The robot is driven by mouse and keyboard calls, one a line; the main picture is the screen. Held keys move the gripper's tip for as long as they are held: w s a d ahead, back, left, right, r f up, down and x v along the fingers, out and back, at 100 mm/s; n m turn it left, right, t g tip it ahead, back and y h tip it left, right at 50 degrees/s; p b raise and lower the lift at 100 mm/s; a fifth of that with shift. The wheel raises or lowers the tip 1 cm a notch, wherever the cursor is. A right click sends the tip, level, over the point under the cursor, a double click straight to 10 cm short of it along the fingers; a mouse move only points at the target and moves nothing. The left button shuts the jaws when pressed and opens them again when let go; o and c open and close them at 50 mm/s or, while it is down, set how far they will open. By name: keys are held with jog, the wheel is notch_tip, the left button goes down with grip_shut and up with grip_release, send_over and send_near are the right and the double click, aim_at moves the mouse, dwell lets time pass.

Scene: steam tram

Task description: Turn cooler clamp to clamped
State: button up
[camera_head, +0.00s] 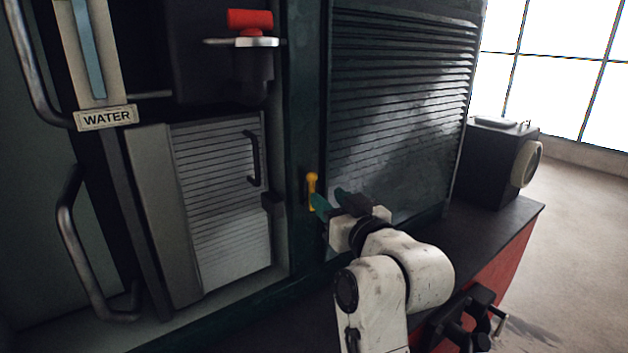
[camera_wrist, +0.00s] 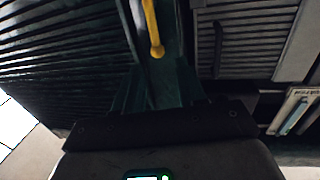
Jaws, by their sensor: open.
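A small yellow lever (camera_head: 312,188), which looks like the cooler clamp, is mounted on the dark green post between the two slatted panels. It stands roughly upright in the head view, with a rounded knob at its upper end. My gripper (camera_head: 332,202) is open and empty, just right of the lever and close to it. In the wrist view the lever (camera_wrist: 152,28) hangs from the top edge, its knob just beyond the gap between the green fingers of my gripper (camera_wrist: 160,88). I see no contact. Part of the lever's lower end is hidden by a finger.
A large louvred panel (camera_head: 400,110) rises behind my gripper. To the left are a light slatted panel (camera_head: 222,200) with a black handle, a red-topped valve (camera_head: 250,20) and a WATER gauge plate (camera_head: 106,117). A black box (camera_head: 495,160) stands at the right; open floor lies beyond.

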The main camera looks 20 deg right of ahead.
aim_at(313, 182)
jog(key=w, duration=0.2)
jog(key=w+p, duration=0.1)
jog(key=w, duration=0.4)
jog(key=shift+w+a+p, duration=0.25)
jog(key=shift+w+p, duration=0.05)
jog(key=shift+c, duration=0.4)
grip_shut()
